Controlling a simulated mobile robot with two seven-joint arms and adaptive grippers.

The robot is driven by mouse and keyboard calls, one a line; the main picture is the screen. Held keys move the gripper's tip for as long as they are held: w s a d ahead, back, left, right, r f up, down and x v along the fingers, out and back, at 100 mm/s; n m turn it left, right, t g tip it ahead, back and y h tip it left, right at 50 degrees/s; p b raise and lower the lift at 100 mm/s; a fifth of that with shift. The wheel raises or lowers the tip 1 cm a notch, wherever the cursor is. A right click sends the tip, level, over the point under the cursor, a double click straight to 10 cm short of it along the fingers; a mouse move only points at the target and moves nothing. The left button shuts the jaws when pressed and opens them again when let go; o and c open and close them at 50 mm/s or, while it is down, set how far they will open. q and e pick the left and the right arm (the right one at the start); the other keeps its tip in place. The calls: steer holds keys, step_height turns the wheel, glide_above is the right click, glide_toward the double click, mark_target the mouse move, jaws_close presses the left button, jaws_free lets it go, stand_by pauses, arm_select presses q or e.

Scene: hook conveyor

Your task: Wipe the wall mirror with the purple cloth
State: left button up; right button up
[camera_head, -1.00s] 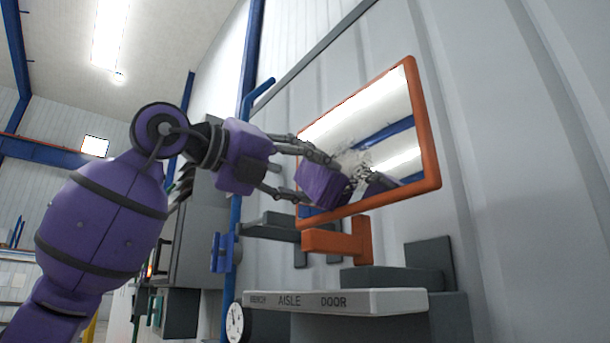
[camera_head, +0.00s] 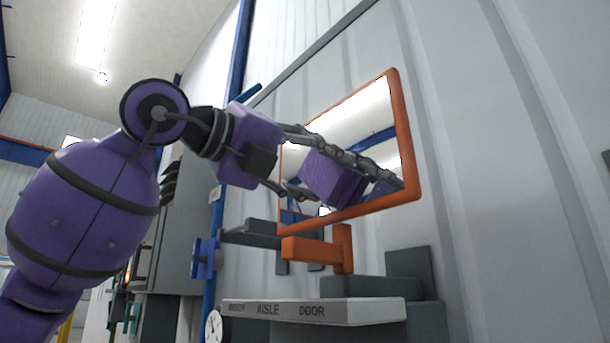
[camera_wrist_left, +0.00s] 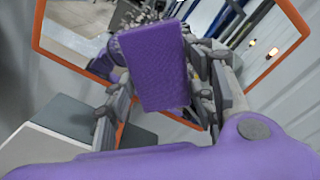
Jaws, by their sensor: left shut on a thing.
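The wall mirror (camera_head: 345,118) has an orange frame and hangs tilted in the head view. Its glass and frame also fill the back of the left wrist view (camera_wrist_left: 268,48). My left gripper (camera_head: 315,172) is shut on the purple cloth (camera_head: 332,180), a thick block-like pad, and holds it in front of the lower middle of the glass. In the left wrist view the cloth (camera_wrist_left: 157,66) sits between the two fingers. Its reflection shows close by; whether it touches the glass I cannot tell. My right gripper is out of view.
An orange bracket (camera_head: 318,252) is below the mirror. A pale shelf marked "AISLE DOOR" (camera_head: 315,312) and dark grey blocks (camera_head: 405,268) stand lower down. A blue pole (camera_head: 214,240) and grey cabinet (camera_head: 178,230) are to the left. The wall right of the mirror is bare.

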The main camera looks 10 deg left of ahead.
mark_target(339, 165)
arm_select(q)
steer(key=shift+s+d, duration=0.65)
steer(key=shift+d, duration=0.2)
steer(key=shift+s+d, duration=0.6)
steer(key=shift+d, duration=0.2)
steer(key=shift+w+a, duration=3.25)
steer(key=shift+a, duration=0.9)
steer(key=shift+s+d+r, duration=0.35)
steer(key=shift+s+d, duration=0.75)
steer(key=shift+d, duration=0.3)
steer(key=shift+s+d+r, duration=0.35)
steer(key=shift+s+d, duration=0.7)
steer(key=shift+d, duration=0.35)
steer(key=shift+s+d+r, duration=0.35)
steer(key=shift+s+d, duration=0.75)
steer(key=shift+d, duration=0.3)
steer(key=w+a, duration=0.4)
steer(key=a, duration=0.1)
steer(key=w+a, duration=0.2)
steer(key=a, duration=0.1)
steer(key=shift+w+a, duration=0.2)
steer(key=shift+w, duration=0.1)
steer(key=shift+v, duration=3)
